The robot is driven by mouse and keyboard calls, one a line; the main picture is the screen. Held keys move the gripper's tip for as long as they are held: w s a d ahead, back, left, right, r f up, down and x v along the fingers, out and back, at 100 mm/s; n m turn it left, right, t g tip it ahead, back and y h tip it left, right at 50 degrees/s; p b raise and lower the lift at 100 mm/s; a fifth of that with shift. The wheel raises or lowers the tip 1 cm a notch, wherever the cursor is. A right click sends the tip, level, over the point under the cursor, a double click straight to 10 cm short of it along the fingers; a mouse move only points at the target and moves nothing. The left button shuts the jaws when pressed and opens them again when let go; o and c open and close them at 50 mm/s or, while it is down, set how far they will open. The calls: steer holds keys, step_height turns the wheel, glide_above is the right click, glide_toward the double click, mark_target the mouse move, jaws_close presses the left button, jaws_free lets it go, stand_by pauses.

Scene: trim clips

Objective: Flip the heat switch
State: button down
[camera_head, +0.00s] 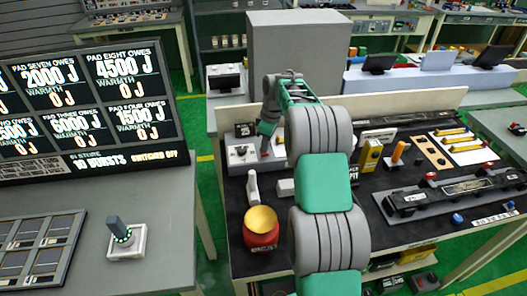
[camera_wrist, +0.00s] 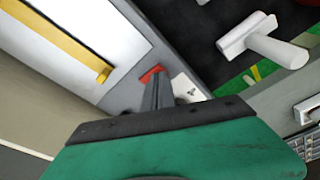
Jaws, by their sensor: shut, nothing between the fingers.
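A grey control box (camera_head: 240,159) with small controls on top stands at the back left of the dark-topped bench. I cannot read a heat switch label on it. My gripper (camera_head: 265,150) reaches down over this box, with its fingers together and nothing held. In the wrist view the closed fingers (camera_wrist: 156,92) are beside a small red part (camera_wrist: 151,74) on a grey surface. I cannot tell whether they touch it. The fingers and green gripper body hide part of the box.
A white T-shaped handle (camera_head: 252,187) and a red pot with a yellow top (camera_head: 261,227) stand nearer on the bench. A large grey cabinet (camera_head: 298,50) rises behind.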

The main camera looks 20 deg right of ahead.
steer(key=shift+f+b, duration=0.3)
steer(key=shift+f, duration=0.2)
steer(key=shift+r+p, duration=2.3)
steer(key=shift+r, duration=1.25)
steer(key=s+a+r+m+t+b, duration=0.15)
steer(key=s+a+r+m, duration=0.35)
steer(key=s+a+r, duration=0.7)
steer(key=s+f+m+t, duration=0.1)
steer(key=s+f+m, duration=0.1)
steer(key=s, duration=0.7)
steer(key=s+a+f+m+t+h+b, duration=0.1)
steer(key=s+f+m, duration=0.1)
steer(key=s, duration=0.7)
steer(key=shift+a+f+m, duration=0.2)
steer(key=shift+f+m, duration=0.05)
steer(key=shift+m, duration=0.15)
